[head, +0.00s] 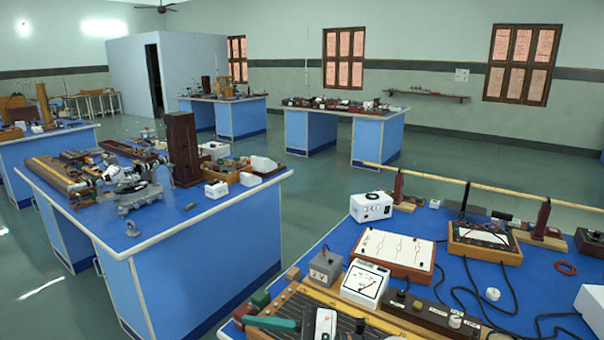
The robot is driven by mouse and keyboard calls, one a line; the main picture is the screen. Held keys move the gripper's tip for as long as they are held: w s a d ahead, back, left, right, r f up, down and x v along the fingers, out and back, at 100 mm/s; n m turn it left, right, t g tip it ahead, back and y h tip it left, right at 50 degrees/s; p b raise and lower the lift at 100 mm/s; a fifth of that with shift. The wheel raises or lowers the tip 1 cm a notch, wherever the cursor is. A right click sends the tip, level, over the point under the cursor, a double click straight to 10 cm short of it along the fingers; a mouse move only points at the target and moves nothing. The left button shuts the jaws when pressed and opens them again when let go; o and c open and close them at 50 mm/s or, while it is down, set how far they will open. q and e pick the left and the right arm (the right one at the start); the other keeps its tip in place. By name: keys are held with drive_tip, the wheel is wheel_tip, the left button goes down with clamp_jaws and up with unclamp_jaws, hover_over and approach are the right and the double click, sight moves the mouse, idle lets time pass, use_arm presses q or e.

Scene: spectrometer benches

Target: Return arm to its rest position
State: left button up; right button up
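Neither of my grippers nor my arms shows in the head view. The near right bench (310,262) has a blue top and carries electrical apparatus. A spectrometer-like metal instrument (138,190) stands on the left bench (205,208), close to a tall dark wooden box (183,148). Whether either gripper is open or shut, or holds anything, cannot be seen.
On the near bench are a white meter (364,284), a white box (371,206), a circuit board (396,250) and loose black cables. A long wooden rod (480,188) spans its back. Green floor (335,190) lies open between benches.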

drive_tip(key=w+d+m+t+h, duration=0.3)
drive_tip(key=d+m+t+h, duration=0.3)
drive_tip(key=m+t, duration=0.65)
drive_tip(key=w+d+m+t+h, duration=0.35)
drive_tip(key=d+m+t, duration=0.35)
drive_tip(key=m, duration=1.1)
drive_tip(key=s+d+f+m+g+h, duration=0.35)
drive_tip(key=d+f+m+h, duration=0.2)
drive_tip(key=f+m, duration=0.35)
drive_tip(key=s+d+f+m+g+h, duration=0.2)
drive_tip(key=d+f+m+g+h, duration=0.3)
drive_tip(key=f+m, duration=0.4)
drive_tip(key=s+d+f+m+g, duration=0.25)
drive_tip(key=s+f+g, duration=0.2)
drive_tip(key=s, duration=0.45)
drive_tip(key=s+d+f+m+g, duration=0.1)
drive_tip(key=s+f+m+g, duration=0.4)
drive_tip(key=s, duration=0.4)
wheel_tip(320, 180, down, 29)
drive_tip(key=s, duration=0.2)
drive_tip(key=s+d+f+n+g, duration=0.1)
drive_tip(key=s+d+f+g, duration=0.1)
drive_tip(key=s+f, duration=1.2)
drive_tip(key=shift+s+d, duration=0.25)
drive_tip(key=shift+s, duration=0.65)
